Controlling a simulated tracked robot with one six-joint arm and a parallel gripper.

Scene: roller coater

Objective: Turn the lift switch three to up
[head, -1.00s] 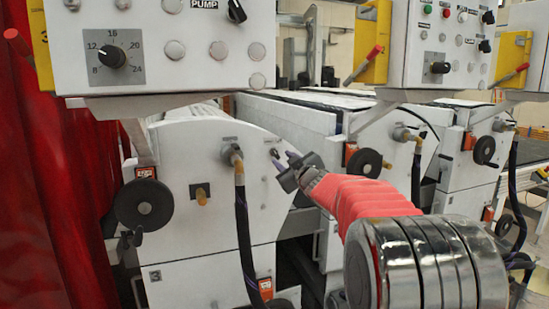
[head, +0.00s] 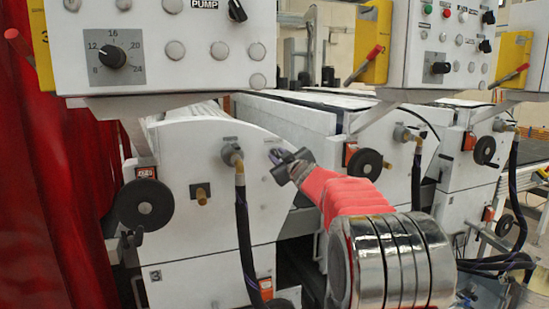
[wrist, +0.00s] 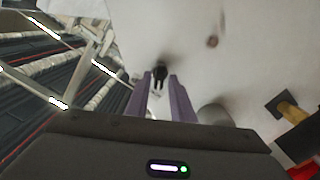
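The lift switch (wrist: 160,70) is a small black knob on the white side panel (head: 215,150) of the nearest machine, whose lower door carries a "3". In the wrist view it shows between the tips of my two purple fingers. My gripper (head: 275,155) is open, its fingers apart on either side of the switch; I cannot tell whether they touch it. In the head view the fingertips hide the switch at the panel's upper right. Its set position cannot be read. My gripper also shows in the wrist view (wrist: 160,82).
A black handwheel (head: 144,205), a brass-coloured knob (head: 201,194) and a hose fitting (head: 231,153) are on the same panel. A control box (head: 165,50) overhangs above. Similar machines stand to the right; a red curtain (head: 50,190) hangs at left.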

